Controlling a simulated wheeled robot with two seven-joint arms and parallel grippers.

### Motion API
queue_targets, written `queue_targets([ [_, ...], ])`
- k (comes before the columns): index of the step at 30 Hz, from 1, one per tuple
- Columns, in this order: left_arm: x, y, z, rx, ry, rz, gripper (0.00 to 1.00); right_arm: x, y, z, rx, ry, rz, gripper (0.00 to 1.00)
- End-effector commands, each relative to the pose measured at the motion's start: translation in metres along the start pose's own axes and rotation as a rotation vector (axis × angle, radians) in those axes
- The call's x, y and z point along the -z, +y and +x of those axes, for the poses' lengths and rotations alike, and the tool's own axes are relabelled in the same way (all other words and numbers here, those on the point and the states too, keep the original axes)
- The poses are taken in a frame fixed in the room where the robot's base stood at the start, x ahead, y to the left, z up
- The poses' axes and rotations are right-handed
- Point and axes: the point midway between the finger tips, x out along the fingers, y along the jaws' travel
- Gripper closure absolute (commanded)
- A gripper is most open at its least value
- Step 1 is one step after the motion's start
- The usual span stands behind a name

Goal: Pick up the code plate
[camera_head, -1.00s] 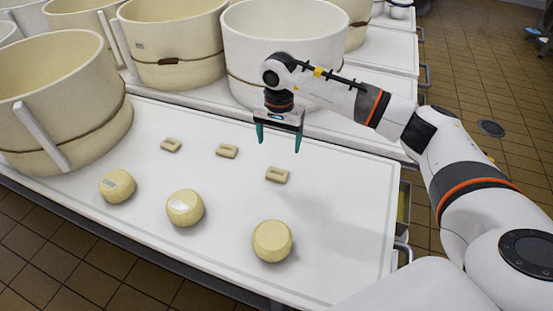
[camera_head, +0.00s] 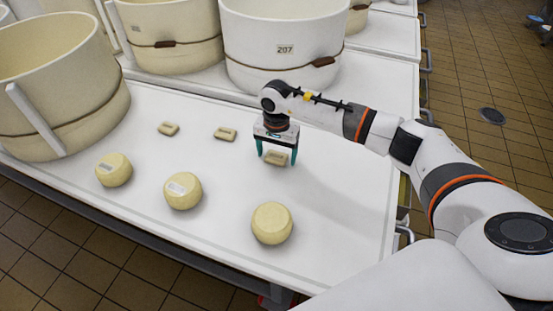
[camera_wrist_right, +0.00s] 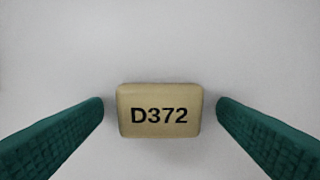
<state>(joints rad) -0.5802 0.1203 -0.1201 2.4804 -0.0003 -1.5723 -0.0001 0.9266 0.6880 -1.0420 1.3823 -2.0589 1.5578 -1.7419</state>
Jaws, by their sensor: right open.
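The code plate (camera_head: 276,158) is a small beige block lying flat on the white table, the rightmost of 3 such blocks. In the right wrist view the code plate (camera_wrist_right: 160,110) reads "D372" and lies between the two green fingers, with a gap on each side. My right gripper (camera_head: 276,160) is open and points down over the plate, one finger to each side of it. In the right wrist view my right gripper (camera_wrist_right: 160,112) is empty. My left gripper is not in view.
Two more beige plates (camera_head: 225,134) (camera_head: 168,129) lie to the left. Three pale round cheeses (camera_head: 272,223) (camera_head: 183,191) (camera_head: 114,170) sit nearer the front edge. Large vats, one marked 207 (camera_head: 285,50), stand behind. The right part of the white table (camera_head: 345,210) is clear.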

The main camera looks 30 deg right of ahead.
Motion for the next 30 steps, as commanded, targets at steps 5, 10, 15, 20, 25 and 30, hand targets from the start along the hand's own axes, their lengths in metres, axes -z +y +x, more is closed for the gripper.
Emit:
queue_targets([
  [5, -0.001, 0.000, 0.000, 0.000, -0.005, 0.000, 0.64, 0.000, 0.001, 0.001, -0.001, -0.001, 0.000, 0.18],
  [10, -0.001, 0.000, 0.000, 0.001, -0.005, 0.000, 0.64, 0.000, 0.000, 0.001, -0.001, -0.001, 0.000, 0.39],
  [15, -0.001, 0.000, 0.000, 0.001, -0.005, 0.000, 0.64, 0.000, 0.000, 0.001, -0.001, -0.001, 0.000, 0.67],
  [20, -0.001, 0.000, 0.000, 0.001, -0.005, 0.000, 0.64, 0.000, 0.000, 0.000, -0.001, -0.001, 0.000, 0.67],
  [25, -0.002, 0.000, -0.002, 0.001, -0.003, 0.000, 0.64, -0.001, 0.001, -0.009, -0.003, -0.003, 0.000, 0.67],
  [30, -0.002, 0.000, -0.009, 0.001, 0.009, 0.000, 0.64, -0.001, 0.001, -0.042, -0.005, -0.004, -0.001, 0.67],
])
